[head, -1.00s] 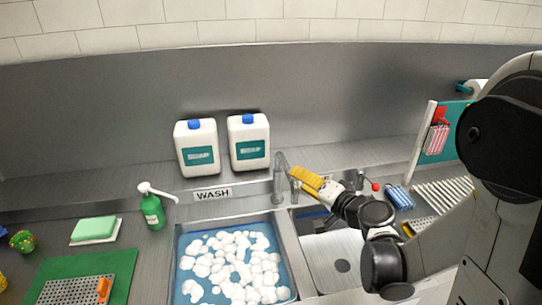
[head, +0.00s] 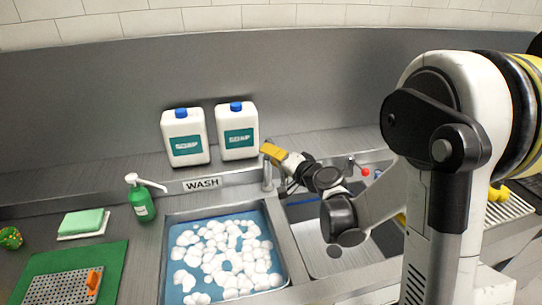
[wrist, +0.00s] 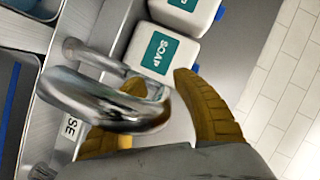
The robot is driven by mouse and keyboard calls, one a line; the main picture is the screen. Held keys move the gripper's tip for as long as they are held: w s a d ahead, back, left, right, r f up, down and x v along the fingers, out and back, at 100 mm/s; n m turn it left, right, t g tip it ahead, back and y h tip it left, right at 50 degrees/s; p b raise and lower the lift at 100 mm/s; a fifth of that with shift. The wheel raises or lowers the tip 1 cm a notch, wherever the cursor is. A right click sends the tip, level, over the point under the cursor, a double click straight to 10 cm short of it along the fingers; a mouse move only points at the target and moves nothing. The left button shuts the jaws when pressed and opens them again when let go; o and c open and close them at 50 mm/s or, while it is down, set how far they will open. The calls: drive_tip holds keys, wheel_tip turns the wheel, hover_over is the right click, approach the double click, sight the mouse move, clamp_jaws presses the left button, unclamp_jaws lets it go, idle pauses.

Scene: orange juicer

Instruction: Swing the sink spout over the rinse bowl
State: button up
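The chrome sink spout (wrist: 105,100) arches across the left of the wrist view. In the head view its upright (head: 267,178) stands behind the divider between the two basins, and its upper part is mostly hidden by my gripper. My gripper (head: 270,152) has yellow ribbed fingers and is at the height of the spout's top. In the wrist view my gripper (wrist: 165,100) has its fingers apart; the spout overlaps the left finger, and I cannot tell whether they touch. The right basin (head: 316,254), apparently the rinse bowl, has a grey floor and a dark drain, partly hidden by my arm.
The left basin (head: 168,262), by the WASH sign (head: 202,184), holds blue water and white foam. Two soap jugs (head: 186,150) (head: 238,142) stand behind. A green pump bottle (head: 143,205) is left of the sign. A red-knobbed tap (head: 364,171) is at the right.

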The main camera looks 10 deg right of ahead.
clamp_jaws()
drive_tip(key=shift+w, duration=0.1)
drive_tip(key=shift+d, duration=0.1)
